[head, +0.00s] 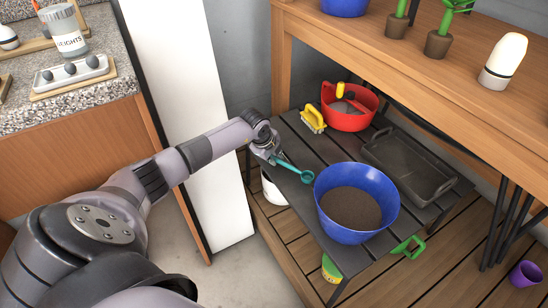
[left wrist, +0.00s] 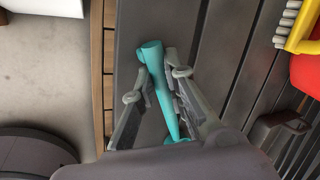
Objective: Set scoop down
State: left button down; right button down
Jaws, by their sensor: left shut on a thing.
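The teal scoop (head: 292,168) is at the left end of the dark slatted table (head: 300,205), with its wider end pointing right toward the blue bowl. My left gripper (head: 271,157) is shut on the scoop at the table's left edge. In the left wrist view the scoop (left wrist: 158,80) lies between the two fingers of the left gripper (left wrist: 157,86), over the dark slats. I cannot tell whether the scoop touches the table top. My right gripper is not in view.
A blue bowl (head: 335,226) of dark soil stands right of the scoop. A yellow brush (head: 313,118), a red container (head: 348,118) and a dark tray (head: 385,163) sit farther back. A wooden bench (head: 400,62) overhangs the back. Slats between scoop and brush are bare.

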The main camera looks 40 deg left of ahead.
pick_arm(q)
jog(key=c, duration=2.1)
grip_release()
jog(key=o, duration=0.6)
jog(key=shift+f, duration=0.1)
jog(key=shift+c, duration=0.2)
jog(key=shift+c, duration=0.5)
jog(key=c, duration=0.3)
